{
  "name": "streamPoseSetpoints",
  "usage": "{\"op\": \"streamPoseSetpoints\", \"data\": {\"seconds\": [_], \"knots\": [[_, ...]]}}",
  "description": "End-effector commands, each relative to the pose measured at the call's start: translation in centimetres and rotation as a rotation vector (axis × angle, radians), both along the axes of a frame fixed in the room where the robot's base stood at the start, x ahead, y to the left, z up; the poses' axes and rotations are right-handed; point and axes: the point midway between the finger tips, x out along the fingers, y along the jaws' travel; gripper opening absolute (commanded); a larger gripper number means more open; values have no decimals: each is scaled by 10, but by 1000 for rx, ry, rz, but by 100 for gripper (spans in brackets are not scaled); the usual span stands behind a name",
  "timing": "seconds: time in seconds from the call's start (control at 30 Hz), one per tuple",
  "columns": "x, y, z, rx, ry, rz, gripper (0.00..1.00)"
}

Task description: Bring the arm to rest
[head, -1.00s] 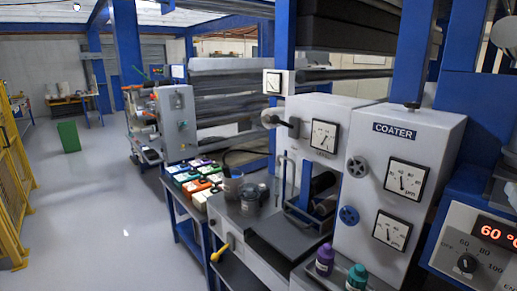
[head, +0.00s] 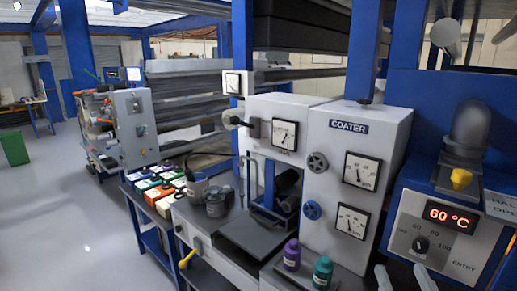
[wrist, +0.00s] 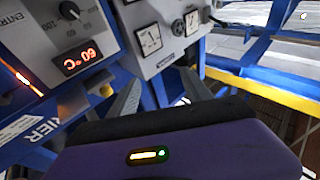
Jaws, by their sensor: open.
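My gripper (head: 402,277) shows at the bottom right of the head view as two pale grey fingertips, apart, in front of the coater's base and left of the 60 °C control panel (head: 447,240). In the wrist view my gripper (wrist: 160,97) has its two grey fingers spread with nothing between them. The dark gripper body with a small lit strip fills the bottom of that view. The rest of my arm is out of the head view.
The white coater (head: 357,190) stands ahead with dials and handwheels. A purple bottle (head: 292,255) and a teal bottle (head: 322,272) stand at its front ledge. Several coloured containers (head: 160,190) sit on a blue bench at left. The grey floor (head: 60,220) at left is clear.

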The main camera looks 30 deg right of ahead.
Motion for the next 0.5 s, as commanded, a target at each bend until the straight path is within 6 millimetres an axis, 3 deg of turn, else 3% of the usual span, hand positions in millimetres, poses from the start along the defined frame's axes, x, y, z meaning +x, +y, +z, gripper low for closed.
{"op": "streamPoseSetpoints", "data": {"seconds": [0.03, 0.2, 0.5], "knots": [[-8, 20, -16, 11, 26, 35, 57], [-39, 75, -51, 37, 94, 141, 57], [-116, 155, -107, 94, 288, 334, 57]]}}
